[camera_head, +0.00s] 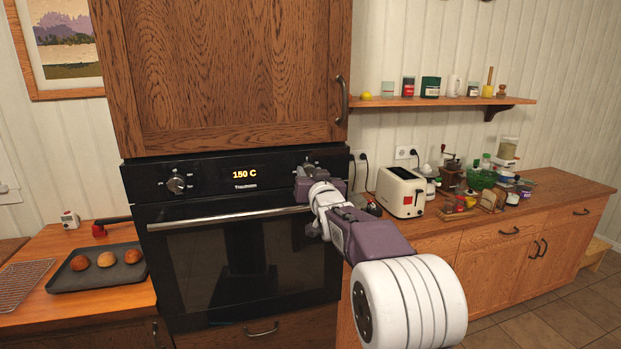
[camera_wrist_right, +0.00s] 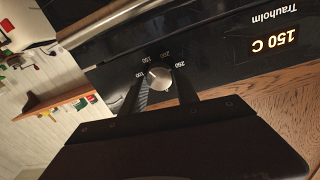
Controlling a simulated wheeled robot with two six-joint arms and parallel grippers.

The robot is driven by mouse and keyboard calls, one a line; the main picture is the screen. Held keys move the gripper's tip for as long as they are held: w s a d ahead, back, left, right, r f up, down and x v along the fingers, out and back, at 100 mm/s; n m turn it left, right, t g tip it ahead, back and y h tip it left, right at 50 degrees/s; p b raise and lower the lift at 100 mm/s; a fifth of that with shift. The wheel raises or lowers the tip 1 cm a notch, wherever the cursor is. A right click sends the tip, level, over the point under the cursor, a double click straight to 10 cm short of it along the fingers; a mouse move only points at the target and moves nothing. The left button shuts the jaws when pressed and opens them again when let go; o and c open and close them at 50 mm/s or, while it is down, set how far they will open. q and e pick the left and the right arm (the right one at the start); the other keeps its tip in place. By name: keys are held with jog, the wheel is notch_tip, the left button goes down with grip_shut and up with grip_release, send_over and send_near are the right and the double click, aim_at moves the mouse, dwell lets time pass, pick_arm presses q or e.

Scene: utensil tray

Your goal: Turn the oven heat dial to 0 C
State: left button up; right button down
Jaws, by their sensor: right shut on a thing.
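The black oven (camera_head: 240,240) stands in the wooden cabinet, and its display (camera_head: 245,174) reads 150 C. My right gripper (camera_wrist_right: 160,85) is shut on this dial, one finger on each side. In the head view my right gripper (camera_head: 308,174) covers most of the dial at the right end of the panel. My left gripper is in neither view.
A second knob (camera_head: 176,185) sits at the panel's left end. The oven door handle (camera_head: 230,218) runs just below the panel. A toaster (camera_head: 402,190) stands on the right counter, and a baking tray (camera_head: 100,278) with buns lies on the left counter.

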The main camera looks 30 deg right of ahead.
jog(key=n+b, duration=0.2)
jog(key=shift+f+n, duration=0.25)
jog(key=shift+n, duration=0.05)
jog(key=n+b, duration=0.2)
jog(key=n, duration=0.1)
jog(key=shift+n+t+b, duration=0.3)
jog(key=shift+b, duration=0.05)
jog(key=n+b, duration=0.1)
jog(key=n, duration=0.2)
jog(key=n+b, duration=0.1)
jog(key=n, duration=0.2)
jog(key=shift+n+y, duration=0.4)
jog(key=n, duration=0.4)
jog(key=shift+n+t+y+b, duration=0.3)
jog(key=shift+n+b, duration=0.05)
jog(key=shift+n, duration=0.05)
jog(key=n, duration=0.9)
jog(key=shift+d+r+n+y, duration=0.1)
jog(key=shift+n+y, duration=0.2)
jog(key=shift+n, duration=2.4)
